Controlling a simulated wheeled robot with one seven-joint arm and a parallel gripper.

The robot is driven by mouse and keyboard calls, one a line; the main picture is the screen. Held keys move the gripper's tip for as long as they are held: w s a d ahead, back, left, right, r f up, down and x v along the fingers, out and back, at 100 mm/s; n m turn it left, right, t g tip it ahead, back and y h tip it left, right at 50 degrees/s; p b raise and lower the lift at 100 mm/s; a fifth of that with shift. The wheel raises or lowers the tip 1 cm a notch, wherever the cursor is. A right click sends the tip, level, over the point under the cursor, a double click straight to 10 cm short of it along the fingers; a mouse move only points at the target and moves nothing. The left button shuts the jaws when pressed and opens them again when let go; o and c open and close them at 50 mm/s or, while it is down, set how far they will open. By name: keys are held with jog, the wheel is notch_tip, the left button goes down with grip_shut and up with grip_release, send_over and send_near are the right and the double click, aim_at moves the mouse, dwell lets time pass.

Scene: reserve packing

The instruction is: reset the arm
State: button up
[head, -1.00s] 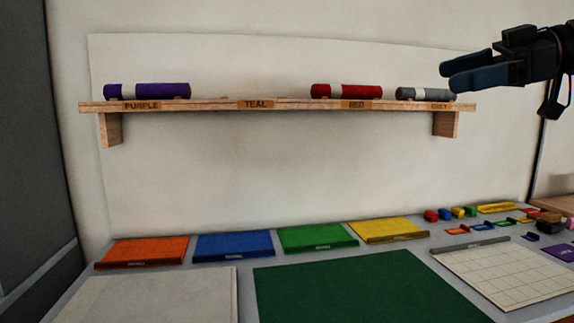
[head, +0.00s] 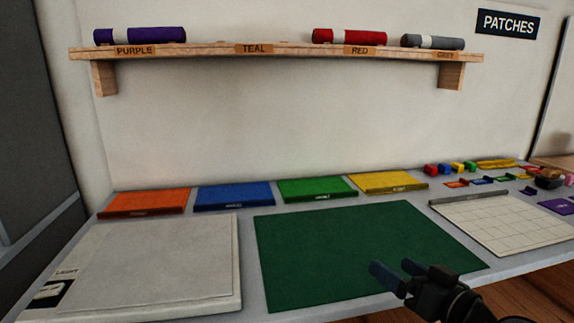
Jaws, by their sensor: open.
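My gripper (head: 392,272) is low at the lower right of the head view, over the front right part of the dark green mat (head: 340,250). Its two dark blue fingers are apart and nothing shows between them. The arm enters from the bottom edge. I cannot tell how high the fingers are above the mat.
A wooden shelf (head: 215,51) on the wall holds purple (head: 160,35), red (head: 365,37) and grey (head: 448,43) rolls; the TEAL place is bare. Coloured flat pads line the table's back. A light board (head: 150,260) lies left, a gridded board (head: 520,225) right. Small items crowd the far right.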

jog(key=s+f+m+h+b, duration=0.1)
jog(key=s+f+h, duration=0.1)
jog(key=s+f, duration=0.45)
jog(key=s+f+m+h, duration=0.2)
jog(key=s+f, duration=0.2)
jog(key=s, duration=0.6)
jog(key=s+f+m+h+b, duration=0.1)
jog(key=s+f+h, duration=0.1)
jog(key=s+f, duration=0.45)
jog(key=s+r+n+b, duration=0.1)
jog(key=s+r, duration=0.3)
jog(key=s, duration=0.7)
jog(key=s+r+n+h+b, duration=0.1)
jog(key=s+r, duration=0.4)
jog(key=s, duration=0.7)
jog(key=shift+s+d, duration=0.15)
jog(key=shift+d, duration=0.2)
jog(key=shift+r, duration=0.1)
